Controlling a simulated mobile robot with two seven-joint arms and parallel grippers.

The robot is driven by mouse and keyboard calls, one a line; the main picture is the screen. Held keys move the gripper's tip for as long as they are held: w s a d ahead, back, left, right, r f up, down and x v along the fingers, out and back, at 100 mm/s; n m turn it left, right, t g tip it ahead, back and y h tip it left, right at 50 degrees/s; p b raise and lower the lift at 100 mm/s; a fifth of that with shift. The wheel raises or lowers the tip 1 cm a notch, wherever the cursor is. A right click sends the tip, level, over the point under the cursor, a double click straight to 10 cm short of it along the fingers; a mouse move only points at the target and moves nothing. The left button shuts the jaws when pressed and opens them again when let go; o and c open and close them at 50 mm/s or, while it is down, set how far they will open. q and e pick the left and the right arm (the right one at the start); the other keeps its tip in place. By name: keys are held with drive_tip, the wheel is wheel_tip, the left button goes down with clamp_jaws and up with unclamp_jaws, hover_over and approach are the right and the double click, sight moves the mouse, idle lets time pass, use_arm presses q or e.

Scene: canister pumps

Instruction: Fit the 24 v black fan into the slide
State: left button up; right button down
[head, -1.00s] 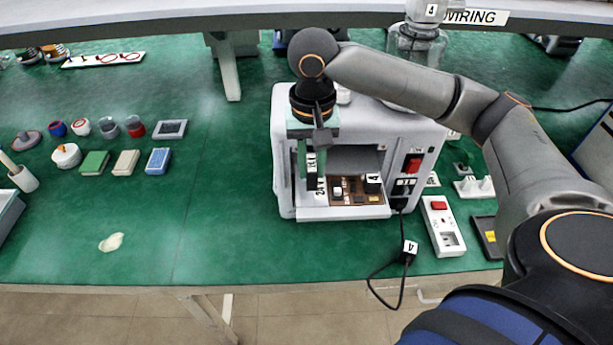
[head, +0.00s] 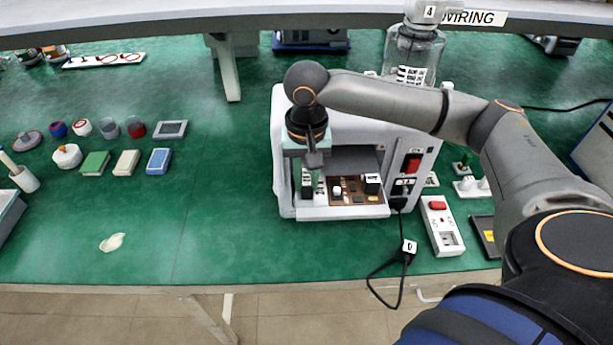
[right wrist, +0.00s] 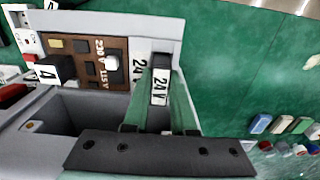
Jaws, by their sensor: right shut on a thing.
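The black fan (right wrist: 160,72), a small block with a white 24V label, is between the fingers of my right gripper (right wrist: 160,86) in the right wrist view. My right gripper (head: 309,177) is shut on it over the left part of the slide (head: 346,212). The slide is a white tray pulled out at the front of the white machine. The fan (head: 306,188) stands upright beside the 24V print on the slide. Whether its underside touches the slide is hidden. My left gripper is not in view.
A brown board (head: 350,188) with 230V and 115V marks and a black block (head: 372,184) labelled 4 sits right of the fan. The white machine (head: 408,133) surrounds the slide. A white socket strip (head: 441,240) lies to the right.

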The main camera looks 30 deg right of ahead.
sight(306, 177)
drive_tip(key=shift+s+a+f, duration=0.1)
drive_tip(key=shift+s+f, duration=0.15)
drive_tip(key=shift+f, duration=0.25)
drive_tip(key=c, duration=0.7)
unclamp_jaws()
drive_tip(key=shift+a+f, duration=0.1)
drive_tip(key=shift+c, duration=0.2)
drive_tip(key=shift+w+d+r, duration=0.15)
drive_tip(key=shift+d+r, duration=0.1)
drive_tip(key=shift+r, duration=0.3)
wheel_tip(306, 177, up, 12)
drive_tip(key=shift+r, duration=0.25)
